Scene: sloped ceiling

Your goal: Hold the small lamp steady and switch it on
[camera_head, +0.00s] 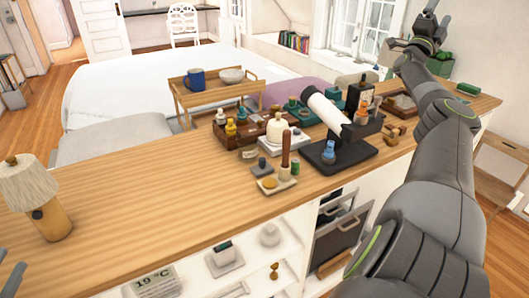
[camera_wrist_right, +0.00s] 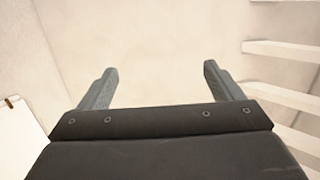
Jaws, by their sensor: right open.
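The small lamp (camera_head: 48,216) stands on the wooden counter at the far left of the head view. It has a cream pleated shade and a light wooden base with a dark round knob on its side. I cannot tell whether it is lit. My left gripper (camera_head: 8,268) shows only by its fingertips at the lower left edge; they look apart and empty, in front of the lamp and not touching it. My right gripper (camera_head: 431,27) is raised at the top right, far from the lamp. In the right wrist view (camera_wrist_right: 158,84) its fingers are wide open with nothing between them.
The counter (camera_head: 130,200) is clear right of the lamp up to a crowded middle. There stand a black stand with a white tube (camera_head: 327,113), a wooden pestle-like tool (camera_head: 286,150) and a brown crate (camera_head: 215,127). Open shelves (camera_head: 200,245) lie below the front edge.

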